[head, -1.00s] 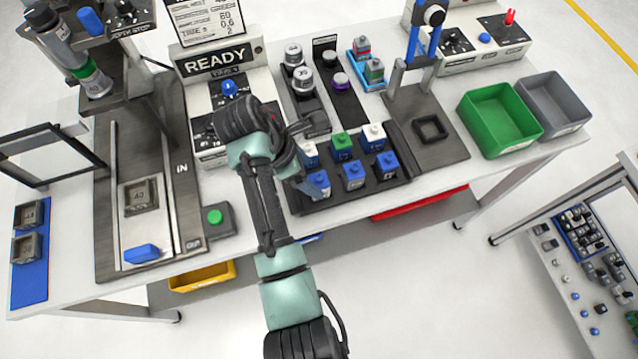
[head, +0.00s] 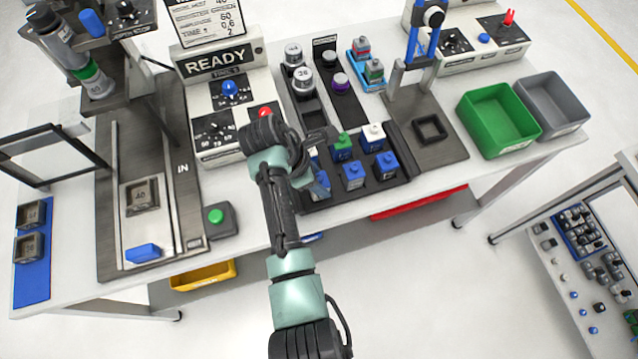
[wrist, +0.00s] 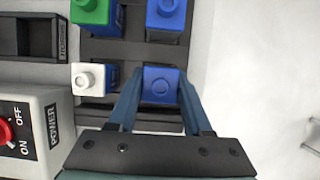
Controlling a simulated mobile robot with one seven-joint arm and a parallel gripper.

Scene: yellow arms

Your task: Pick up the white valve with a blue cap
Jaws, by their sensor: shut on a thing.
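A blue-capped block (wrist: 160,84) sits between the two blue fingers of my gripper (wrist: 160,95) in the wrist view. My gripper is shut on it, with a finger on either side. The body below its cap is mostly hidden, so I cannot tell its colour. In the head view this block (head: 320,187) is at the front left of the black tray (head: 402,182), partly hidden by my arm. I cannot tell whether it is lifted.
Close by in the tray are a white-capped block (wrist: 88,77), a green-capped one (wrist: 90,11) and another blue-capped one (wrist: 166,12). A control box with a red switch (wrist: 5,131) stands at the left. Green (head: 500,120) and grey (head: 551,104) bins stand at the right.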

